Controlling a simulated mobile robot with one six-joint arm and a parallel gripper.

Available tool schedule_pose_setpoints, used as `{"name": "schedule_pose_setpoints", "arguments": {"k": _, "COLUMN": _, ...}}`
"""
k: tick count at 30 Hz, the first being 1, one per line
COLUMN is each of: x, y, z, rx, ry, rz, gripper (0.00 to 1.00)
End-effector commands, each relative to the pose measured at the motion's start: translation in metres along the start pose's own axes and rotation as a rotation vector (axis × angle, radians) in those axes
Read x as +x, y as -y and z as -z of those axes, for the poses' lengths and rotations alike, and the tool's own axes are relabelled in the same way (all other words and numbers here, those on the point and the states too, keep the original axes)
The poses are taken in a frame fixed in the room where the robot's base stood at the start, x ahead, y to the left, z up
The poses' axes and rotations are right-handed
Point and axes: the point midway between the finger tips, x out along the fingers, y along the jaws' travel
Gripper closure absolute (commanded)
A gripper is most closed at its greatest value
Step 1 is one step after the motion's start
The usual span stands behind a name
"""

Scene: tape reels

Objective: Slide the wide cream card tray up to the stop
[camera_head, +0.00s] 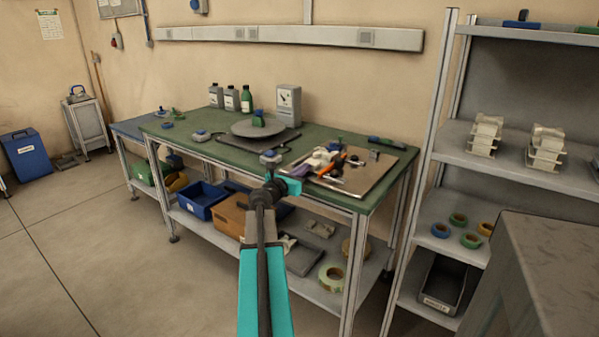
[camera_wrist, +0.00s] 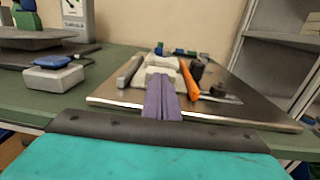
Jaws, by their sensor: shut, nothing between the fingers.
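A cream piece (camera_wrist: 160,66), which looks like the card tray, lies on a shiny metal plate (camera_wrist: 115,97) in the wrist view. In the head view it is a small pale shape (camera_head: 319,156) on the plate (camera_head: 372,178), partly hidden by my gripper. My gripper (camera_wrist: 163,84) has its purple fingers shut together and empty. The fingertips overlap the tray's near side in the wrist view; I cannot tell if they touch it. In the head view my gripper (camera_head: 303,169) is over the plate's left part. I cannot clearly make out the stop.
An orange bar (camera_wrist: 187,79) and a black knob (camera_wrist: 197,70) are right of the tray, a grey bar (camera_wrist: 129,71) left. A grey block with a blue top (camera_wrist: 55,77) stands left of the plate. The plate's right side (camera_head: 385,165) is mostly bare.

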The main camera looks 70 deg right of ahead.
Motion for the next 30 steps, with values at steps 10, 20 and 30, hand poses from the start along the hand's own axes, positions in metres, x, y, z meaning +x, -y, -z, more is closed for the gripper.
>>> {"name": "schedule_pose_setpoints", "arguments": {"k": 10, "x": 0.03, "y": 0.0, "z": 0.0, "rx": -0.001, "ry": 0.0, "rz": 0.0, "gripper": 1.0}}
{"name": "schedule_pose_setpoints", "arguments": {"k": 20, "x": 0.03, "y": 0.0, "z": 0.0, "rx": 0.0, "ry": 0.0, "rz": 0.0, "gripper": 1.0}}
{"name": "schedule_pose_setpoints", "arguments": {"k": 30, "x": 0.017, "y": -0.001, "z": 0.0, "rx": 0.0, "ry": 0.0, "rz": -0.002, "gripper": 1.0}}
